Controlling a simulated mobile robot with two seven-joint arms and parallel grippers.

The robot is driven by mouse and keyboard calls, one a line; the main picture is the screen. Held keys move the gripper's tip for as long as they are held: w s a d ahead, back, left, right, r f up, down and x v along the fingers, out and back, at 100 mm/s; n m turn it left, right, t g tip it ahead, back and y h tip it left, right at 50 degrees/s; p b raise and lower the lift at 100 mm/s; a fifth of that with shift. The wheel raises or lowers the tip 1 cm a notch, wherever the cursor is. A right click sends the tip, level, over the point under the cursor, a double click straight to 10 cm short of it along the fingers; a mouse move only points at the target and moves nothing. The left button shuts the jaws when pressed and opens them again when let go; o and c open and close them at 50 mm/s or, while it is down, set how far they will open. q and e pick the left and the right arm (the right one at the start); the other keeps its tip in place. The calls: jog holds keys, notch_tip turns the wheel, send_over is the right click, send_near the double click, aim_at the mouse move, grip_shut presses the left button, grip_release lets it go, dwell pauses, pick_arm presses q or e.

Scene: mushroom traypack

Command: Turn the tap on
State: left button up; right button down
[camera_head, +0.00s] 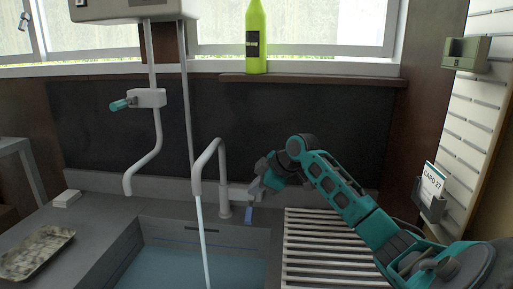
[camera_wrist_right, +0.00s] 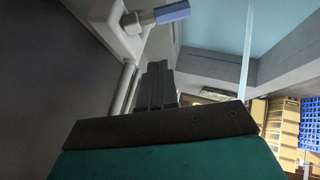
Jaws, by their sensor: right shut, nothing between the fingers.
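The white tap (camera_head: 209,160) stands behind the sink, with its curved spout over the basin. A pale stream of water (camera_head: 203,240) runs from the spout into the sink (camera_head: 255,238). The tap's blue lever (camera_head: 249,214) is at the right of its base and also shows at the top of the right wrist view (camera_wrist_right: 172,11). My right gripper (camera_head: 260,185) is just above and right of the lever. Its fingers (camera_wrist_right: 155,85) are shut and empty, and they look apart from the lever in the wrist view. My left gripper is not in view.
A slatted drainer (camera_head: 320,245) lies right of the sink under my right arm. A wall pipe with a teal-handled valve (camera_head: 150,98) hangs left of the tap. A green bottle (camera_head: 256,40) stands on the sill. A speckled tray (camera_head: 35,252) and white block (camera_head: 67,198) sit at left.

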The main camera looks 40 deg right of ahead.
notch_tip(320, 180, up, 13)
jog(key=shift+r+p, duration=0.2)
jog(key=shift+p, duration=0.15)
